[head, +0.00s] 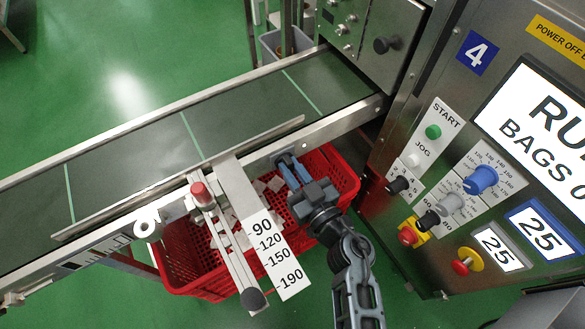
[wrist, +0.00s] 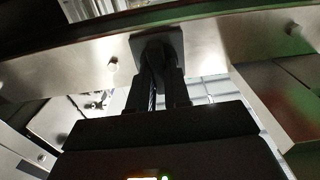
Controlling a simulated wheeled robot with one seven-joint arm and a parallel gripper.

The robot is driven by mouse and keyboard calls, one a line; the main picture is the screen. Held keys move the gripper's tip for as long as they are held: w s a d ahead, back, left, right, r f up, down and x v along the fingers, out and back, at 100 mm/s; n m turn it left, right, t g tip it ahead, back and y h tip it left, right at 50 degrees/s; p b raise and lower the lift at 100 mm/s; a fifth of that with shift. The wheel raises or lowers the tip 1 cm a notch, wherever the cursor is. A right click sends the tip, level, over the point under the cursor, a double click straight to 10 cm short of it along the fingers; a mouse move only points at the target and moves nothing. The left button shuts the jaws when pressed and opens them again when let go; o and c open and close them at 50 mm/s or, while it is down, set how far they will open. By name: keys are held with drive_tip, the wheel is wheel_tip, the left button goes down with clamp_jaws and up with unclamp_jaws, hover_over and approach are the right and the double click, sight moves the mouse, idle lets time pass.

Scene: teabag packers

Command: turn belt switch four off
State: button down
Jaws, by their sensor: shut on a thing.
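The belt switch is a dark knob on a small grey plate (head: 283,156) on the side rail of the conveyor belt, at the right end below the machine's blue number 4 sign (head: 477,53). In the wrist view the dark switch plate (wrist: 172,42) is straight ahead on the metal rail. My gripper (head: 287,163) reaches up to the plate from below right. In the wrist view my gripper (wrist: 157,72) has both fingers at the knob and is shut on it. The fingers hide most of the knob, so its turn position cannot be told.
A red crate (head: 180,270) with small packets stands under the belt. A metal guide with a number scale (head: 272,255) and a red-knobbed bracket (head: 203,195) stick out left of my gripper. The machine's control panel (head: 440,130) stands close on the right.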

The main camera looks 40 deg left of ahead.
drive_tip(key=shift+n, duration=0.4)
drive_tip(key=shift+s+f+n+b, duration=0.1)
drive_tip(key=shift+n+b, duration=0.05)
drive_tip(key=shift+n, duration=2.65)
drive_tip(key=shift+s+f+n+b, duration=0.1)
drive_tip(key=shift+f+n, duration=0.05)
drive_tip(key=shift+n, duration=2.65)
drive_tip(key=shift+s+f+n+b, duration=0.1)
drive_tip(key=shift+n+b, duration=0.05)
drive_tip(key=shift+n, duration=2.65)
drive_tip(key=c, duration=1.1)
unclamp_jaws()
drive_tip(key=shift+p+v, duration=0.8)
drive_tip(key=shift+v, duration=3.05)
